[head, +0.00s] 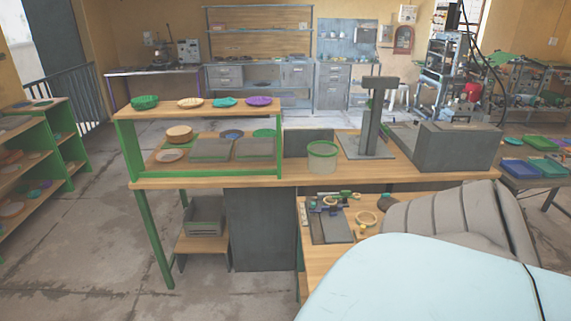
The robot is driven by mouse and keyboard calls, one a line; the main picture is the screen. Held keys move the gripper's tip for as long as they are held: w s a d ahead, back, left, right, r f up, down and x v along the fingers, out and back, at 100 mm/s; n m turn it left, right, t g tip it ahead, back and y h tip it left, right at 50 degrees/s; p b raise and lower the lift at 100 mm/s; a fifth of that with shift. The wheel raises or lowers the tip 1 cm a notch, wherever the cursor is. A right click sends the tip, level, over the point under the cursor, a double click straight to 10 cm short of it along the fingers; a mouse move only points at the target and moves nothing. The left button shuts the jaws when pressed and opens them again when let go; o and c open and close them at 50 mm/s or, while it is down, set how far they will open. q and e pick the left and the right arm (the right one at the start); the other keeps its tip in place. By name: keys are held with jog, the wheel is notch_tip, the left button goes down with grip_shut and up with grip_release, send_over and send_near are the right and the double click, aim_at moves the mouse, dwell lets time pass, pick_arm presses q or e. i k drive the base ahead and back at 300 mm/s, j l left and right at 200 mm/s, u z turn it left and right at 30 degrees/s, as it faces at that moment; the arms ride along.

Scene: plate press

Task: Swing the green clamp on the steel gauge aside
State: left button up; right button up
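On the low wooden table at the lower middle lies a cluster of small parts (327,203), dark, bluish and tan, beside a flat grey plate (331,230). A tiny green spot (346,194) shows at the cluster's back right. It is too small to tell whether it is the green clamp, or whether the steel gauge is in this cluster. Neither of my grippers is in view.
A grey upright press (374,118), a green-rimmed clear bin (322,160) and a large grey box (454,146) stand on the wooden workbench (400,176). A tan ring (367,218) lies right of the parts. Large grey and pale blue shapes cover the lower right.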

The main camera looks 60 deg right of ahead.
aim_at(344, 195)
jog(key=i+j+z, duration=0.15)
jog(key=i, duration=0.25)
jog(key=i+j+z, duration=0.2)
jog(key=i, duration=0.25)
jog(key=i+j+z, duration=0.15)
jog(key=i, duration=0.25)
jog(key=i+l+z, duration=0.15)
jog(key=i+z, duration=0.5)
jog(key=z, duration=0.3)
jog(key=i+z, duration=0.45)
jog(key=k+j, duration=0.05)
jog(key=k, duration=0.05)
